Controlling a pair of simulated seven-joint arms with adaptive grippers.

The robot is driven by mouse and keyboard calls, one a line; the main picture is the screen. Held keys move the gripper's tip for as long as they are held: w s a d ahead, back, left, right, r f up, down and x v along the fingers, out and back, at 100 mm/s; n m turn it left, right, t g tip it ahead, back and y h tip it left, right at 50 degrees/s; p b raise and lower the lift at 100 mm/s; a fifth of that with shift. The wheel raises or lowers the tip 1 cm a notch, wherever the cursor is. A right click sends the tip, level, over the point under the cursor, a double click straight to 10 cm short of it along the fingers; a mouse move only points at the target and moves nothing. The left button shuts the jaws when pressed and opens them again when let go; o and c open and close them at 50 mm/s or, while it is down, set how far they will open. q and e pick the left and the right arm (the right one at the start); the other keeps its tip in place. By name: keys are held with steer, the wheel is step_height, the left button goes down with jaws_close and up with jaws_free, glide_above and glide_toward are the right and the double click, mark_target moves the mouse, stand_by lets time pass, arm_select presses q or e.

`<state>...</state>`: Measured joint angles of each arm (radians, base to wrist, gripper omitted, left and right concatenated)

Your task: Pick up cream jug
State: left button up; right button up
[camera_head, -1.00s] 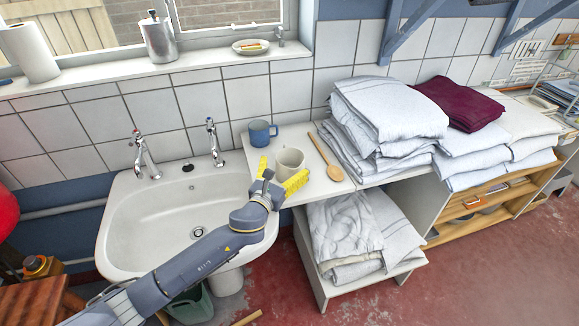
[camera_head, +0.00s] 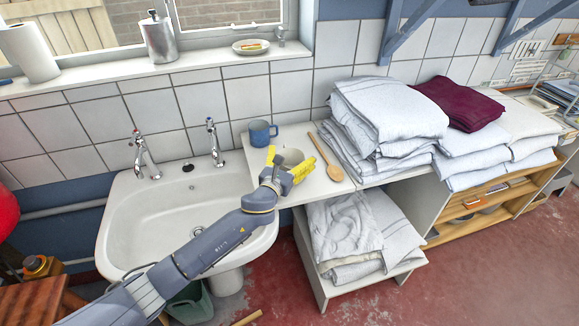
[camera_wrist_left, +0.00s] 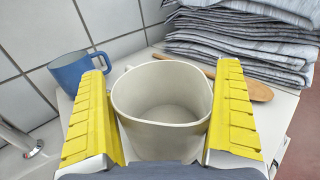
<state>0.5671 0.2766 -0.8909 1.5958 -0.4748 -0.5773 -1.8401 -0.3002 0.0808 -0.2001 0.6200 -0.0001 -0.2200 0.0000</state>
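The cream jug (camera_head: 292,155) stands upright on the white shelf beside the sink, mostly hidden behind my left gripper in the head view. In the left wrist view the jug (camera_wrist_left: 162,105) shows its empty inside and round rim. My left gripper (camera_head: 286,166) is open around it, with one yellow finger on each side. In the wrist view the fingers (camera_wrist_left: 164,110) are close to the jug's walls; I cannot tell whether they touch. My right gripper is not in view.
A blue mug (camera_head: 262,133) stands behind and left of the jug. A wooden spoon (camera_head: 327,158) lies just right of it. Stacks of folded linen (camera_head: 385,120) stand further right. The sink (camera_head: 165,215) and taps (camera_head: 145,157) are on the left.

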arm_select(q)
steer(key=c, duration=1.2)
